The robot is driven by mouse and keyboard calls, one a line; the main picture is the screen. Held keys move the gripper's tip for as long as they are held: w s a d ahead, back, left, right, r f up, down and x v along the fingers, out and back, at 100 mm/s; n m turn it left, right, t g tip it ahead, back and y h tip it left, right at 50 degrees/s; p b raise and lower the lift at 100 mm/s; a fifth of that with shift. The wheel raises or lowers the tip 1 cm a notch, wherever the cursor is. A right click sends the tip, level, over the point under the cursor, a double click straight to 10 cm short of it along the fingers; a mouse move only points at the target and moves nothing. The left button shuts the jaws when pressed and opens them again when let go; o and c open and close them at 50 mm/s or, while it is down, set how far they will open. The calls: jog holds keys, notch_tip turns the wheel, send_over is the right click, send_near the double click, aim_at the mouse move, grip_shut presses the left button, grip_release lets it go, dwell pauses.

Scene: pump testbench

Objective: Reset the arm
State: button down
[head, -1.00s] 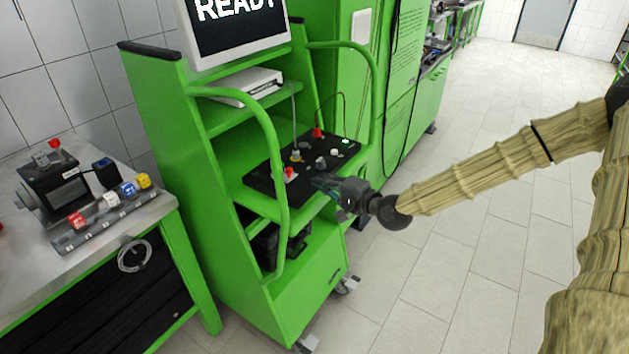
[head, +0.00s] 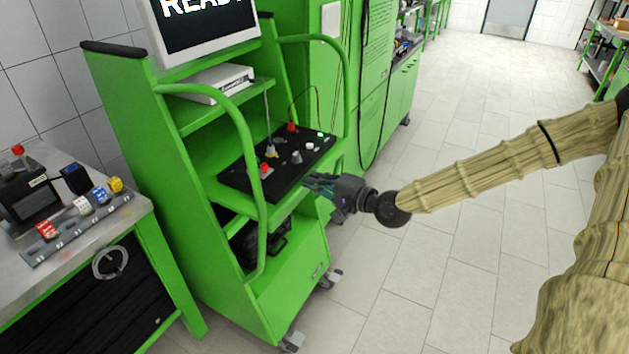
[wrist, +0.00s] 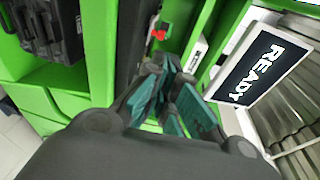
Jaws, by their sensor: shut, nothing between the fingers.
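My arm reaches in from the right in the head view. My gripper (head: 318,184) is at the front right edge of the black control panel (head: 232,183) on the green test bench (head: 292,293). It is shut and empty, apart from the panel's knobs as far as I can see. In the wrist view the gripper's teal fingers (wrist: 172,95) are close together, pointing toward the bench. The monitor (head: 210,32) shows READY, and it also appears in the wrist view (wrist: 262,68).
A red knob (head: 265,170) and a red plug (head: 292,126) sit on the panel. A curved green handrail (head: 258,190) stands left of my gripper. A workbench (head: 130,205) with colored blocks is at the left. Open tiled floor (head: 470,200) lies to the right.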

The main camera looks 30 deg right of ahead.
jog(key=shift+f, duration=0.1)
jog(key=s+a+f+n+g+h, duration=0.1)
jog(key=s+a+f+n+g, duration=0.2)
jog(key=f, duration=0.4)
jog(key=s+a+f+g, duration=0.2)
jog(key=s+a+f, duration=0.1)
jog(key=s+f, duration=0.4)
jog(key=s+a+f+n+g+h, duration=0.1)
jog(key=s+a+f+n+g, duration=0.15)
jog(key=f, duration=0.55)
jog(key=s+f+n+g+h, duration=0.1)
jog(key=s+f+n+g, duration=0.1)
jog(key=s+f, duration=0.3)
jog(key=s+f+n+g+h, duration=0.2)
jog(key=s+f+g, duration=0.1)
jog(key=s, duration=0.9)
jog(key=s+a+f+n+g+h, duration=0.1)
jog(key=s+f+n+g+h, duration=0.1)
jog(key=s+f, duration=0.4)
jog(key=shift+s+f+n, duration=0.3)
jog(key=shift+s+n, duration=0.15)
jog(key=shift+s, duration=1.4)
jog(key=shift+a+g, duration=0.1)
jog(key=shift+g, duration=0.15)
